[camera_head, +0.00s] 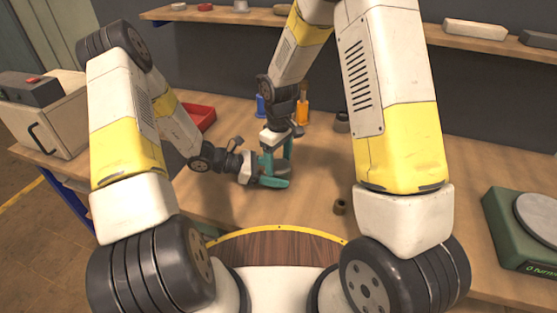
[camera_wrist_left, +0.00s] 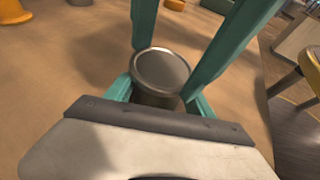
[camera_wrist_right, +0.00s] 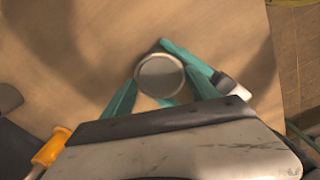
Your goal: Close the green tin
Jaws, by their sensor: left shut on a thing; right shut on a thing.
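A small round tin stands on the wooden table. In the left wrist view the tin (camera_wrist_left: 155,101) has a dark brownish side and a round grey metallic top (camera_wrist_left: 161,70). The round top also shows in the right wrist view (camera_wrist_right: 160,76). I cannot tell whether it is a seated lid. My left gripper (camera_head: 270,181) reaches in low from the side and is shut on the tin's body. My right gripper (camera_head: 276,162) points down from above, its teal fingers shut on the round top. In the head view the fingers largely hide the tin.
A small dark ring-like part (camera_head: 340,207) lies right of the grippers, and a dark cup-like part (camera_head: 342,122) stands behind. A red tray (camera_head: 201,117), a blue piece (camera_head: 261,106) and an orange piece (camera_head: 302,108) are farther back. The table front is clear.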

